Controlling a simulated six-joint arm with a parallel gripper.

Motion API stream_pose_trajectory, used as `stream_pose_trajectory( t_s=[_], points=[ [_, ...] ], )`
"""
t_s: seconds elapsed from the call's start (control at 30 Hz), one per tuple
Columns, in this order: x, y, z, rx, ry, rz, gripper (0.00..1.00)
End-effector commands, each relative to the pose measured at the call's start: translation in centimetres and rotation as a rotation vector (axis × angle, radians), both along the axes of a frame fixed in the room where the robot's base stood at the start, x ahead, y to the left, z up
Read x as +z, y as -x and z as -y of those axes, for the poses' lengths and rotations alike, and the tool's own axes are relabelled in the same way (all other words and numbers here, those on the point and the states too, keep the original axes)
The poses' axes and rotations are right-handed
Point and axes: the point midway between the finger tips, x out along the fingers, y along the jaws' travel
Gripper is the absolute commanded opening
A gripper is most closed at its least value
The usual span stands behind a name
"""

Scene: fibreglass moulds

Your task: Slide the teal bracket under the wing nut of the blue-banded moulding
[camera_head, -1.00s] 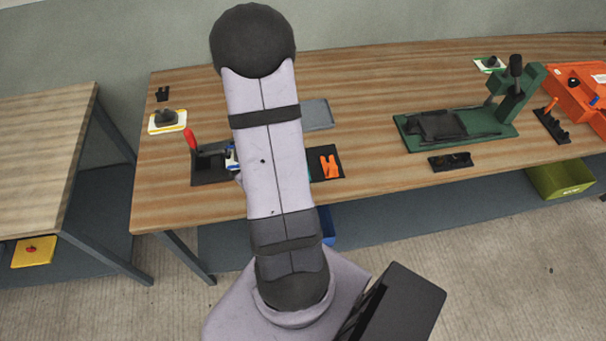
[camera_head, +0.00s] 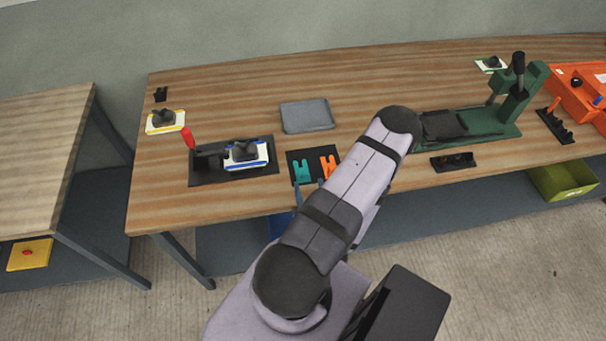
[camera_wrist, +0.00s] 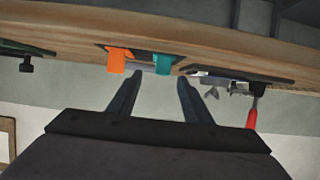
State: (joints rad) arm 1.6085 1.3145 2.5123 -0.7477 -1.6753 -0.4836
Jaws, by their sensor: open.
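The teal bracket (camera_head: 301,170) lies on a dark mat (camera_head: 293,155) beside an orange bracket (camera_head: 328,167). The blue-banded moulding (camera_head: 257,161), white with a dark upper part, sits in a black fixture (camera_head: 207,178) with a red handle, left of the mat. The teal bracket (camera_wrist: 163,64) and orange bracket (camera_wrist: 117,61) appear beyond the fingertips. In the head view, my arm hides most of the gripper, near the table's front edge.
The red handle (camera_head: 188,138) stands up at the fixture's left. A grey tray (camera_head: 307,116) lies behind the mat. A yellow-banded moulding (camera_head: 166,121) is at the far left. A green press (camera_head: 505,113) and orange crate (camera_head: 575,88) stand right. The back middle of the table is clear.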

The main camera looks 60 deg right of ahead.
Motion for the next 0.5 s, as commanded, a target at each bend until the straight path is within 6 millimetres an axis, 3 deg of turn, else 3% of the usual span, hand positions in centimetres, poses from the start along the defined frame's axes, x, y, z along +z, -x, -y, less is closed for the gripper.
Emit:
stream_pose_trajectory(
  t_s=[0.5],
  points=[
    [-0.8, -1.5, 1.3, 0.004, 0.0, -0.001, 0.45]
  ],
)
